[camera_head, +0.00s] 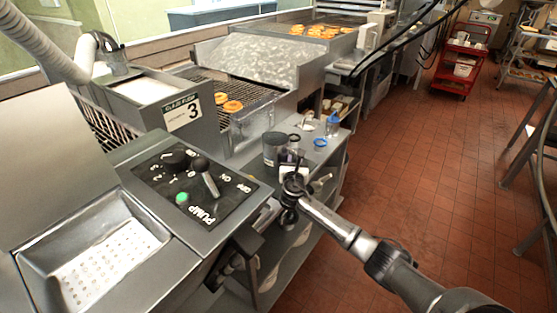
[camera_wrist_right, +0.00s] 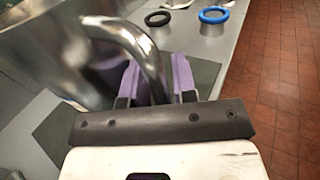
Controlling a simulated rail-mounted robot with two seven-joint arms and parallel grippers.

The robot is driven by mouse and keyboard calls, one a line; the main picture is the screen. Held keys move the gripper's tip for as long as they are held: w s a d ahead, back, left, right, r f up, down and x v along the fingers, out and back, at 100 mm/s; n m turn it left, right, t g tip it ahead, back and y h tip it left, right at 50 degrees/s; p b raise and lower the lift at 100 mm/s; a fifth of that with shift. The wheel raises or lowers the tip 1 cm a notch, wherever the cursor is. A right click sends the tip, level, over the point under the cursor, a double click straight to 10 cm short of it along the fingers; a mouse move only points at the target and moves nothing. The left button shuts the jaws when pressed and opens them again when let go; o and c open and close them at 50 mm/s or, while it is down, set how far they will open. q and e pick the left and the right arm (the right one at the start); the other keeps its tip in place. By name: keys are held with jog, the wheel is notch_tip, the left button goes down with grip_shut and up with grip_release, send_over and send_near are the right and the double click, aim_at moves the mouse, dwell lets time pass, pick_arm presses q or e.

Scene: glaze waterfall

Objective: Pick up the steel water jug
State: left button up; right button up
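The steel water jug (camera_wrist_right: 55,50) is large and shiny at the left of the right wrist view, partly cut off by the frame. Its curved handle (camera_wrist_right: 140,42) runs down between the purple fingers of my right gripper (camera_wrist_right: 155,82), one finger on each side. I cannot tell whether the fingers press on the handle. In the head view my right gripper (camera_head: 291,183) is at the near edge of the small steel counter, right beside a grey cylindrical vessel (camera_head: 273,148) that appears to be the jug. My left gripper is not in view.
A blue-rimmed cup (camera_wrist_right: 214,18) and a black-rimmed cup (camera_wrist_right: 158,18) stand beyond the jug. A clear blue bottle (camera_head: 333,125) is farther back. A control panel (camera_head: 190,180) lies to the left, and a conveyor with doughnuts (camera_head: 231,105) behind. The tiled floor (camera_head: 440,180) is open.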

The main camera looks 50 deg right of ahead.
grip_shut()
jog(key=shift+r, duration=0.2)
dwell(0.5)
